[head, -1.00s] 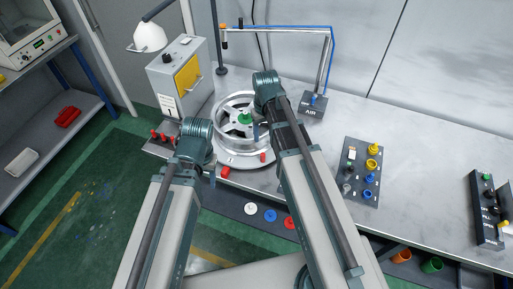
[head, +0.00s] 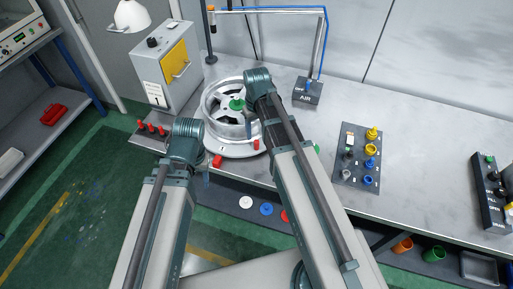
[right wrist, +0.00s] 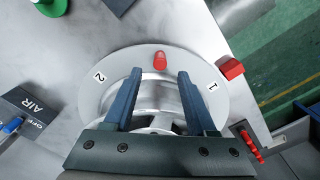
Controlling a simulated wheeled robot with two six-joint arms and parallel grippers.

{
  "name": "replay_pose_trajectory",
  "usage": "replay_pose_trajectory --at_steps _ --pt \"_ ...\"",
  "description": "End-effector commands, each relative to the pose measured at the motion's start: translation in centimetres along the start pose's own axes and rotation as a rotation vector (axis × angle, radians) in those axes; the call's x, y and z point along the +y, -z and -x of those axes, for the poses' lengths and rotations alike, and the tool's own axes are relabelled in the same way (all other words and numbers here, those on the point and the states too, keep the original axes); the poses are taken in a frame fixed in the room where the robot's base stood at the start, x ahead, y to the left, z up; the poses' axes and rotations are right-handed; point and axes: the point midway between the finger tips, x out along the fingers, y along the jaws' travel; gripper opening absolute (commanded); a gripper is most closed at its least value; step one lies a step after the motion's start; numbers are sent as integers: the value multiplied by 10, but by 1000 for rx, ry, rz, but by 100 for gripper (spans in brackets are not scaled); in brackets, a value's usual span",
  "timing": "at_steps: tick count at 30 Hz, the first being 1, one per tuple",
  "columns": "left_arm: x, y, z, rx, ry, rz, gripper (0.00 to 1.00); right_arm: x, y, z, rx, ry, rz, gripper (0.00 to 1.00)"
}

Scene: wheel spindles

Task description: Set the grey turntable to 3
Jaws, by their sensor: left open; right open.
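The grey turntable (head: 232,151) is a round disc on the bench with a silver spoked wheel (head: 222,112) on it. In the right wrist view the disc (right wrist: 95,78) shows labels 1 and 2. A red block (right wrist: 231,69) on the bench sits at the rim beside label 1. A red peg (right wrist: 160,61) stands on the disc between the labels. My right gripper (right wrist: 160,72) is open above the disc, fingertips near the peg, and looks empty. My left gripper (head: 205,179) is open near the bench's front edge, left of the turntable, mostly hidden by its wrist.
A grey box with a yellow panel (head: 175,62) stands behind left. An AIR box (head: 307,91) with a post is behind right. A board of coloured parts (head: 359,156) lies to the right. Several red pegs (head: 150,128) stand at the left. Bench between boards is clear.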

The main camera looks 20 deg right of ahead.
Motion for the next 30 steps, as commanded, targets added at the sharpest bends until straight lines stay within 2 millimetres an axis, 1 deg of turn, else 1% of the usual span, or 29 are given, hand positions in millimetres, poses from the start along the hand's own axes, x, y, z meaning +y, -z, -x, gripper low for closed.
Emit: replay_pose_trajectory --at_steps 1,9,12,16,24,25,26,30 --pt "2 1 -15 0 0 0 56 0 0 -15 0 0 0 57" --pt "5 3 -52 0 0 1 56 0 0 -52 0 0 0 57" --pt "6 4 -61 0 0 1 56 0 0 -61 0 0 0 57" --pt "6 4 -66 0 0 1 56 0 0 -67 0 0 0 57" --pt "6 4 -65 0 0 1 56 0 0 -66 0 0 0 57" --pt "6 4 -65 0 0 1 56 0 0 -66 0 0 0 55" --pt "6 4 -65 0 0 1 56 0 0 -66 0 0 0 50" --pt "6 4 -65 0 0 1 56 0 0 -66 0 0 0 24"
